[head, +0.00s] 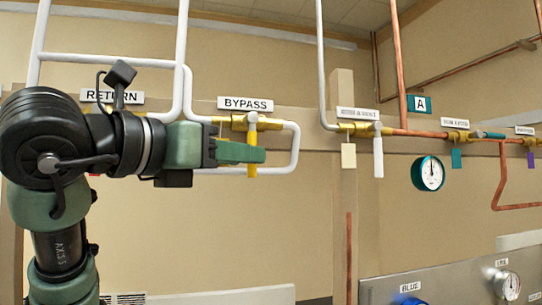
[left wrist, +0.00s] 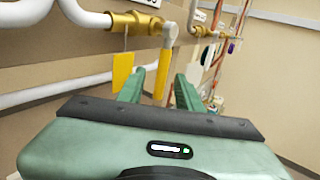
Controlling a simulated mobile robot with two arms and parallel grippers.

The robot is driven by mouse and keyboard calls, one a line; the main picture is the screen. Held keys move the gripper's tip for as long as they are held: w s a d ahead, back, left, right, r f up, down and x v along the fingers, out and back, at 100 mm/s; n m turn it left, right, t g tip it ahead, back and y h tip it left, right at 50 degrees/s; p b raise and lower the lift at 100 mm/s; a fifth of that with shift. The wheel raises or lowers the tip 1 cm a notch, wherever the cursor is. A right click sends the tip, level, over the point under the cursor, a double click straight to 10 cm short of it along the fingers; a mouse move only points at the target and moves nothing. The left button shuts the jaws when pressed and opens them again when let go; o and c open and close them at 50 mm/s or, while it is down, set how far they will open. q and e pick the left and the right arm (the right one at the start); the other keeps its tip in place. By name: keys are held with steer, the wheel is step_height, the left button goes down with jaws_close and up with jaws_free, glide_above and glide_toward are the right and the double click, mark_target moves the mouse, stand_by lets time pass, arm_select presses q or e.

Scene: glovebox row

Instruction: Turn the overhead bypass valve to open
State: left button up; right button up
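The bypass valve (head: 239,123) is a brass body on a white pipe under the BYPASS sign (head: 245,104). Its lever (head: 252,170), pale at the top and yellow below, hangs straight down, across the pipe run. My left gripper (head: 256,153) reaches in from the left at lever height, and its near finger hides the lever's middle. In the left wrist view, the green fingers (left wrist: 160,90) are apart and the yellow lever (left wrist: 161,85) shows in the gap between them. Contact cannot be made out. The brass body (left wrist: 135,21) is above. My right gripper is not in view.
A yellow tag (left wrist: 122,70) hangs left of the lever. Another valve with a white lever (head: 378,157) is to the right, with a round gauge (head: 428,173) beyond. A looped white pipe (head: 295,150) runs close by. A panel with knobs (head: 460,280) is at lower right.

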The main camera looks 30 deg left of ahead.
arm_select(q)
steer(key=w+p, duration=0.2)
steer(key=w, duration=0.4)
steer(key=shift+w+d, duration=0.15)
steer(key=shift+d, duration=0.25)
steer(key=shift+c, duration=0.3)
jaws_close()
stand_by(0.7)
